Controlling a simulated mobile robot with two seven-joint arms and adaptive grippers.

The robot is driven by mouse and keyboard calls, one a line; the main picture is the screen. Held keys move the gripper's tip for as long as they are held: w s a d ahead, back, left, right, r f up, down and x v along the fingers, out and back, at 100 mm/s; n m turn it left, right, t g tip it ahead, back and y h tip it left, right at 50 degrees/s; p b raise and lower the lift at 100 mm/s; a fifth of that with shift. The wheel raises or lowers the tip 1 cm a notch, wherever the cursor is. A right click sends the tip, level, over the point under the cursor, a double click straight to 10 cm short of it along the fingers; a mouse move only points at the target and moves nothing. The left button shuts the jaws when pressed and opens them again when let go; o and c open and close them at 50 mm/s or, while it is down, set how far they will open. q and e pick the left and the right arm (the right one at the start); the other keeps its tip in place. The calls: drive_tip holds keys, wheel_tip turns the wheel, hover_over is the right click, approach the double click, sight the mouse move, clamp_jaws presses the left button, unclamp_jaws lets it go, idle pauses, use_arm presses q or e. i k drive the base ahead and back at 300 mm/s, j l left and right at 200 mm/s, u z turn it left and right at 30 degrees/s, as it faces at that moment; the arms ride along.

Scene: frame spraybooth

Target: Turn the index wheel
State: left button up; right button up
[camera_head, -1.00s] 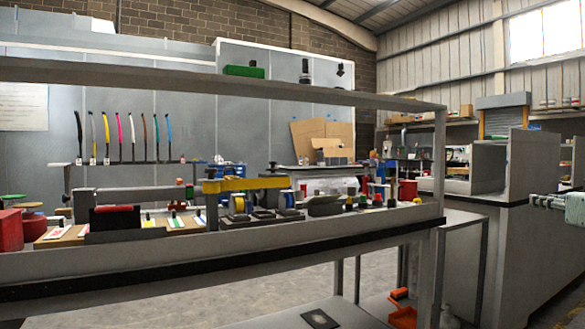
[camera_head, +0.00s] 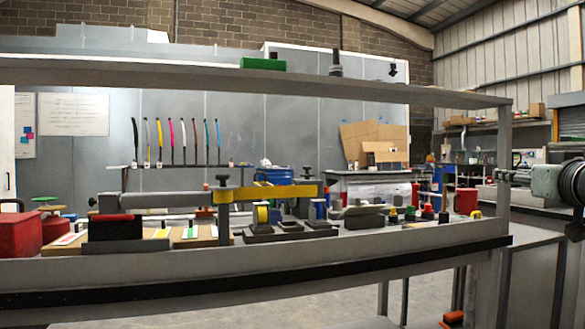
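No part is clearly marked as the index wheel, and I cannot tell which one it is. On the bench stands a fixture with a long grey bar (camera_head: 165,199) and a yellow arm (camera_head: 268,192) topped by dark knobs. Under the yellow arm are a yellow-and-blue round part (camera_head: 262,214) and a second blue-and-yellow one (camera_head: 319,208) on dark bases. A green disc (camera_head: 47,199) shows at the bench's left end. My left gripper is out of view.
The bench (camera_head: 250,267) has a raised front edge, an overhead shelf (camera_head: 420,94) and a right post (camera_head: 505,150). A red container (camera_head: 25,233) stands at left. Several small coloured knobs (camera_head: 410,213) stand right of the fixture. Coloured strips hang behind.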

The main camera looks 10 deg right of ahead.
sight(306, 176)
drive_tip(key=i+l+u, duration=0.25)
drive_tip(key=l+u, duration=0.25)
drive_tip(key=l, duration=0.25)
drive_tip(key=i+l+u, duration=0.15)
drive_tip(key=l+u, duration=0.35)
drive_tip(key=l, duration=0.25)
drive_tip(key=l+u, duration=0.45)
drive_tip(key=l, duration=0.35)
drive_tip(key=k+l+u, duration=0.2)
drive_tip(key=l+u, duration=0.3)
drive_tip(key=l, duration=0.25)
drive_tip(key=k+l+u, duration=0.1)
drive_tip(key=l, duration=0.2)
drive_tip(key=k+l+u, duration=0.15)
drive_tip(key=l, duration=0.2)
drive_tip(key=k+l+u, duration=0.1)
drive_tip(key=l, duration=0.2)
